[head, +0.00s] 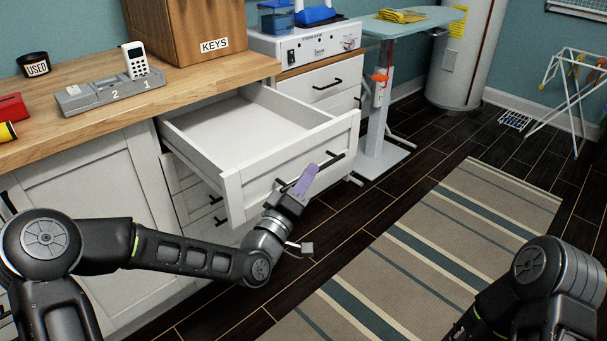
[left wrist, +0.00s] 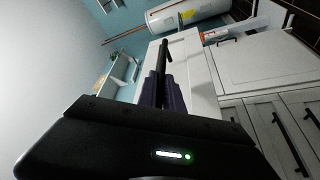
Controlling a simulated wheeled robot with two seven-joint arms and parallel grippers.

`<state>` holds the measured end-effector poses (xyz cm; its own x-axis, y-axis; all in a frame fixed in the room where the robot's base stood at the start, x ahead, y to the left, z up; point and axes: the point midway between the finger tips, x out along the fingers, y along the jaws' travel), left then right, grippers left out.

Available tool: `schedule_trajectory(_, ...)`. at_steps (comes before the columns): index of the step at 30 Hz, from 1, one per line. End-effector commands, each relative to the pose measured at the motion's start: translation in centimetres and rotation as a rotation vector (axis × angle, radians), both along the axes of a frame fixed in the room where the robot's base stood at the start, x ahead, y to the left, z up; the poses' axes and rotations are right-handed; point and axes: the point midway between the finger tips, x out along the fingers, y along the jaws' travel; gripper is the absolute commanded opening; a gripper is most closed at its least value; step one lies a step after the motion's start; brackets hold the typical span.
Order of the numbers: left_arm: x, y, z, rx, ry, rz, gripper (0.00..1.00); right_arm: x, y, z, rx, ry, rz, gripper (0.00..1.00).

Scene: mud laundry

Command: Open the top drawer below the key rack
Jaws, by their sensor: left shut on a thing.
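The top drawer (head: 290,165) below the wooden key box (head: 190,25) is pulled far out of the white cabinet, and its inside looks empty. Its front carries a dark bar handle (head: 334,161). My left gripper (head: 305,180), with purple fingers, is shut on this handle in front of the drawer. The left wrist view shows the fingers (left wrist: 162,92) around the dark handle (left wrist: 164,58) beside the white drawer front (left wrist: 190,75). My right arm (head: 545,285) shows at the lower right, but its fingers are not in view.
The wooden counter (head: 120,100) holds a grey key dock (head: 105,92) and a black "USED" bowl (head: 33,65). A white machine (head: 305,45) stands to the right of the key box. An ironing board (head: 410,22) stands beyond the drawer. A striped rug (head: 430,240) covers clear floor.

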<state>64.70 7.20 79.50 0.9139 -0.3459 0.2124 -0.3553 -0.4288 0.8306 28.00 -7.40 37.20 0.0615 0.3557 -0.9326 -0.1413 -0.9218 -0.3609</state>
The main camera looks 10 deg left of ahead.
Motion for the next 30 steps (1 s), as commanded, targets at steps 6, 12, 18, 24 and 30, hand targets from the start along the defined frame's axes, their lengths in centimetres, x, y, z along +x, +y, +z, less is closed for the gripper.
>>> schedule_trajectory(6,0.1,0.1,-0.1,0.000,0.001,0.002,0.17,0.0,0.0,0.0,0.000,0.000,0.000,0.35)
schedule_trajectory(12,0.1,0.1,0.0,0.000,0.000,0.001,0.33,0.0,0.0,0.0,0.000,0.000,0.000,0.35)
schedule_trajectory(18,0.0,0.1,0.0,0.000,0.000,0.001,0.33,0.0,0.0,0.0,0.000,0.000,0.000,0.35)
schedule_trajectory(24,-0.8,0.5,-0.2,0.000,0.001,0.002,0.33,0.0,0.0,0.1,0.000,0.000,0.000,0.35)
schedule_trajectory(30,-3.6,1.5,-0.9,0.002,0.001,0.002,0.33,0.0,0.0,0.3,0.000,0.000,0.000,0.35)
